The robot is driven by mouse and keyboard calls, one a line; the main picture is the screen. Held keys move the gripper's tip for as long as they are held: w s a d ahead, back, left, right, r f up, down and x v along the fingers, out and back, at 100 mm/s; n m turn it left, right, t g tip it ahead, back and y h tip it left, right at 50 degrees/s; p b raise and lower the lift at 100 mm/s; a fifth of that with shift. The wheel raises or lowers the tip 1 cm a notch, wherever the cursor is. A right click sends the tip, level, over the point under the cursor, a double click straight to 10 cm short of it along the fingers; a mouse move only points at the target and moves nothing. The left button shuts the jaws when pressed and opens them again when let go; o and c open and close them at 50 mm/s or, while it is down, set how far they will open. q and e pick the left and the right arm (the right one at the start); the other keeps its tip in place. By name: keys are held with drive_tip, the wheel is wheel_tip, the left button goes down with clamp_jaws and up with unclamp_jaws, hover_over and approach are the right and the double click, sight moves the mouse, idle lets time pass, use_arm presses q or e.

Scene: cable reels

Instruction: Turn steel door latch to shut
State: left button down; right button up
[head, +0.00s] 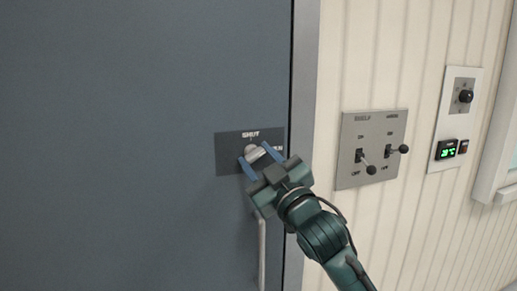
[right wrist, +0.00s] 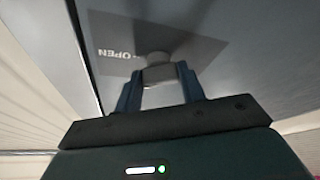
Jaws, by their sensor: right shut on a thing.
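The steel door latch (head: 252,153) is a light grey knob with a lever on a dark plate (head: 228,140). The plate reads SHUT at the top and has another label at right, partly hidden; in the right wrist view that label reads OPEN. The latch also shows in the right wrist view (right wrist: 158,70). My right gripper (head: 258,158) is shut on the latch lever, with one blue finger on each side. The lever points to the upper right, between the SHUT mark and the right-hand label. My left gripper is not in view.
The blue-grey door (head: 120,120) fills the left, with a vertical handle (head: 262,245) below the plate. To the right, a switch panel (head: 347,175) with two black-knobbed levers and a knob panel with a green display (head: 448,149) are on the ribbed wall.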

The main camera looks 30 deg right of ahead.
drive_tip(key=n, duration=0.1)
drive_tip(key=n+y+p, duration=0.2)
drive_tip(key=n, duration=0.1)
drive_tip(key=shift+d+r+g, duration=0.1)
drive_tip(key=shift+r+g, duration=0.15)
drive_tip(key=shift+g, duration=0.05)
drive_tip(key=shift+n+g+y+p, duration=0.3)
drive_tip(key=shift+n+p, duration=0.25)
drive_tip(key=shift+n, duration=0.55)
drive_tip(key=n+g, duration=0.1)
drive_tip(key=n, duration=0.3)
drive_tip(key=shift+y, duration=0.4)
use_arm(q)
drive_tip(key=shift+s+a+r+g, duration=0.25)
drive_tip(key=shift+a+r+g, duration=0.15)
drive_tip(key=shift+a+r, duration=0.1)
use_arm(e)
drive_tip(key=shift+d+r+n+g, duration=0.1)
drive_tip(key=shift+n+g, duration=0.7)
drive_tip(key=shift+n, duration=1)
drive_tip(key=o, duration=1)
drive_tip(key=shift+c, duration=0.2)
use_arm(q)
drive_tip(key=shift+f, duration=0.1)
